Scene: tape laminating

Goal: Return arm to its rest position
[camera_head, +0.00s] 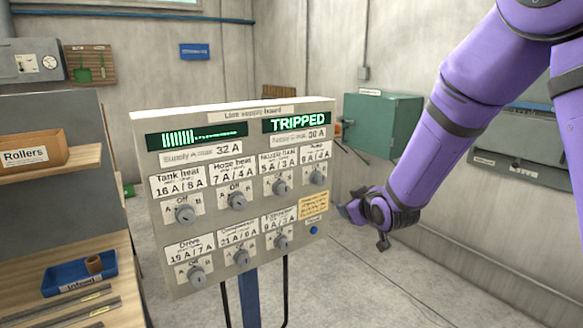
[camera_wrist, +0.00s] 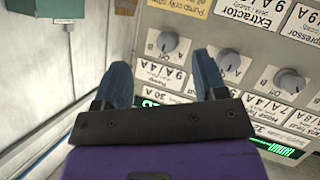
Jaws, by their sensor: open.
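My purple arm (camera_head: 440,120) reaches down from the upper right in the head view. My gripper (camera_head: 345,212) is just right of the line supply board (camera_head: 240,115), near its lower right edge. In the wrist view my gripper (camera_wrist: 162,88) has its two blue-grey fingers apart with nothing between them. The board's face and knobs (camera_wrist: 233,63) show upside down behind and right of the fingers. The board's display (camera_head: 297,121) reads TRIPPED. A blue button (camera_head: 313,230) sits at the board's lower right, apart from the fingers in the head view.
A green box (camera_head: 384,125) is on the wall behind the arm. A grey wall cabinet (camera_head: 520,160) is at the right. On the left are a Rollers box (camera_head: 35,152) on a shelf and a blue tray (camera_head: 78,275) on a bench. The floor (camera_head: 400,285) right of the board is clear.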

